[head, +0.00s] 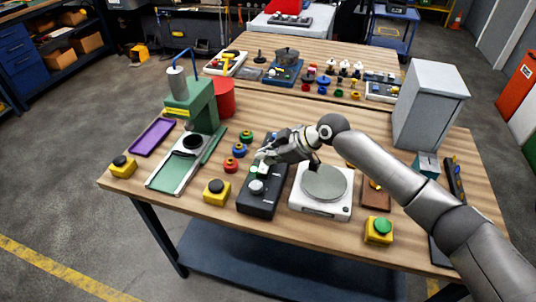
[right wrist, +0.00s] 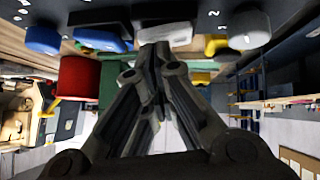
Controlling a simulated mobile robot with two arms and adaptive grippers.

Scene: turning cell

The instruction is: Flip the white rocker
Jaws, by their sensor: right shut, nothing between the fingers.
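The white rocker (right wrist: 168,34) shows in the right wrist view as a pale block on the dark control box, among coloured buttons. In the head view the black control box (head: 257,207) stands near the middle of the wooden bench. My right gripper (right wrist: 154,50) is shut and empty, its fingertips close to the rocker and overlapping its edge in the picture. I cannot tell whether they touch it. In the head view the right gripper (head: 262,158) is over the far part of the box and hides some of its controls. My left gripper is not in view.
A white round-plate device (head: 325,187) stands just right of the box. Red and blue knobs (head: 234,158) and a yellow button box (head: 216,192) are at its left. A green press (head: 190,105) stands farther left, a grey cabinet (head: 428,105) at the right.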

